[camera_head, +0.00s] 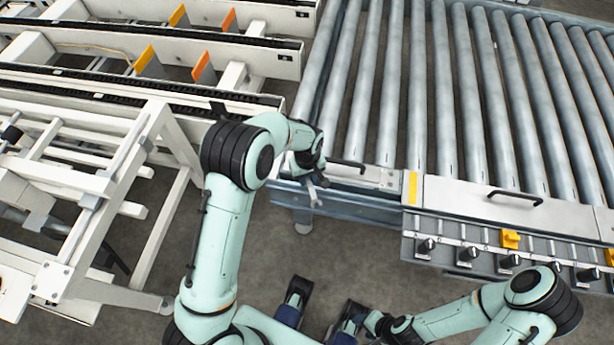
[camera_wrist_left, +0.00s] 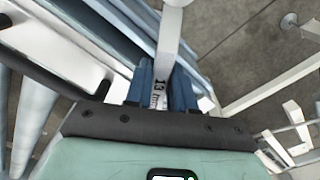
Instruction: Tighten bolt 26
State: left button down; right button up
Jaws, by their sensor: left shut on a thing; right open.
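My left gripper (camera_head: 316,180) is at the left end of the roller conveyor's near side. It is shut on a metal wrench (camera_wrist_left: 172,32), which sits between its blue fingers in the left wrist view and bears a size mark that seems to read 13 mm. The wrench also shows small in the head view. I cannot make out bolt 26 or whether the wrench touches any bolt. My right gripper (camera_head: 376,322) is low in the head view, away from the conveyor.
The roller conveyor (camera_head: 417,95) has a silver side cover with black handles (camera_head: 515,198) and a rail with yellow parts (camera_head: 510,239). White frames (camera_head: 120,190) with orange plates (camera_head: 204,67) stand at left. Open grey floor (camera_head: 250,265) lies in front.

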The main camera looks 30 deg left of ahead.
pick_arm(q)
jog(key=shift+f+b, duration=0.35)
jog(key=shift+f, duration=0.3)
dwell(0.8)
